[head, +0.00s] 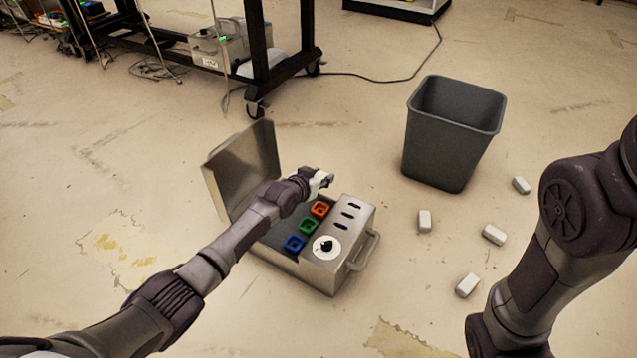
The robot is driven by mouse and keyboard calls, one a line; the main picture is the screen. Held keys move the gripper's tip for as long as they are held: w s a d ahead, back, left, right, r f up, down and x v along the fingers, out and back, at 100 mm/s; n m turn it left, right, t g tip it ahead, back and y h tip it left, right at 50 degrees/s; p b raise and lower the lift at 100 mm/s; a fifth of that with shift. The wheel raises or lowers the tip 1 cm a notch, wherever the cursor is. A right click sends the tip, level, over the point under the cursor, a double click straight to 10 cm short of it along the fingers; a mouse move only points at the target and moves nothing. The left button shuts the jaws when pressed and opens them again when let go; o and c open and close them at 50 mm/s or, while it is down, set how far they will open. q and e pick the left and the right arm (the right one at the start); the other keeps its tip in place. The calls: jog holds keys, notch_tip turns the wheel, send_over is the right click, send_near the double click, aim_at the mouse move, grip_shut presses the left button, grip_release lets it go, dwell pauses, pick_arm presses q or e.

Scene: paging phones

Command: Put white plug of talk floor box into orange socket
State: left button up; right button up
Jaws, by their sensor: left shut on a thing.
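The floor box (318,272) is a silver metal case on the floor with its lid (243,170) open to the left. Inside are an orange socket (320,209), a green socket (308,226) and a blue socket (294,243) in a row. My left gripper (325,179) is over the far end of the box, just beyond and above the orange socket. It is shut on a small white piece, which looks like the white plug; the fingers hide most of it. My right arm comes in at the right, but its gripper is out of view.
The box has a white round dial (326,247), dark slots and a side handle (366,250). A grey bin (450,140) stands to the right, with several white blocks (494,235) on the floor near it. A black wheeled rack (262,60) with cables stands behind.

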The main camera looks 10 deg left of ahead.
pick_arm(q)
jog(key=shift+f, duration=0.15)
jog(key=shift+f+b, duration=4.05)
jog(key=shift+f, duration=0.75)
jog(key=shift+f+b, duration=0.3)
jog(key=shift+f, duration=0.05)
